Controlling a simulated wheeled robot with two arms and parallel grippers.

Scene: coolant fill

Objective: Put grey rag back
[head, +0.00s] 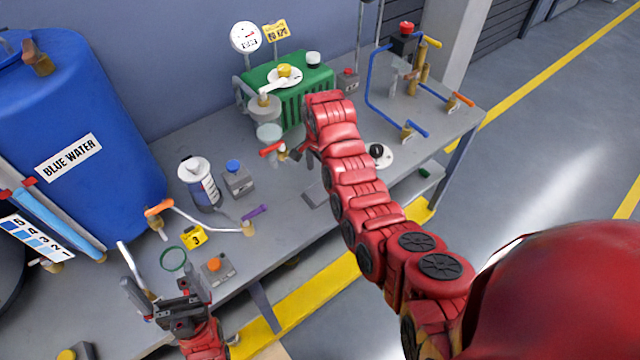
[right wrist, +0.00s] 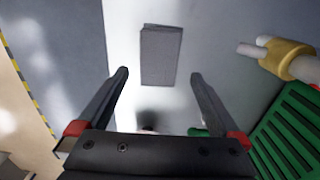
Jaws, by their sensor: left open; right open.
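A flat grey rectangle, which looks like the grey rag (right wrist: 161,55), lies on a pale surface in the right wrist view. My right gripper (right wrist: 160,76) is open and empty. Its fingertips show on either side of the rag's near end in the picture, and I cannot tell the height between them. In the head view my right arm covers most of that gripper. A flat grey patch (head: 315,194) shows by the bench's front edge beside the arm; I cannot tell if it is the rag. My left gripper (head: 162,275) is open and empty over the bench's front left.
A green radiator (head: 301,84) stands at the back of the bench (head: 300,170) and also shows in the right wrist view (right wrist: 290,130). Blue pipes (head: 372,80) stand right.

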